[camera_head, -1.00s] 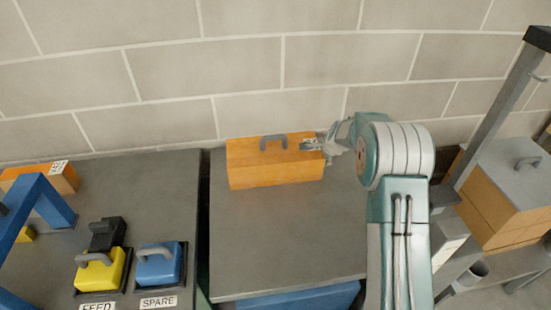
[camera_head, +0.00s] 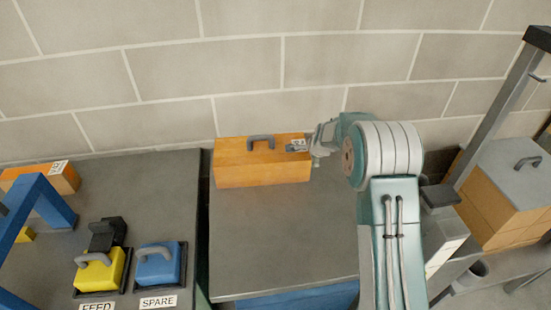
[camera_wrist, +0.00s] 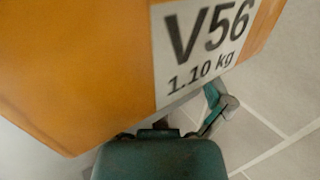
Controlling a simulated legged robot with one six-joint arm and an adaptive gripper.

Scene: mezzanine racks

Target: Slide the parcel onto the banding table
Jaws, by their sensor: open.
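The parcel (camera_head: 262,172) is a long orange box with a grey handle on top. It sits at the back left of the grey table (camera_head: 285,245), close to the wall, with its left end at the table's left edge. My gripper (camera_head: 303,147) is open at the parcel's right end, by its label. In the wrist view the parcel (camera_wrist: 75,70) fills the upper left, and its white label (camera_wrist: 203,40) reads "V56" and "1.10 kg". One finger shows beside the label; the other is hidden. I cannot tell whether the gripper touches the parcel.
A narrow gap separates this table from the left table (camera_head: 150,195). That holds a yellow block (camera_head: 100,272) labelled FEED, a blue block (camera_head: 158,268) labelled SPARE, a blue frame (camera_head: 42,195) and another orange box (camera_head: 62,178).

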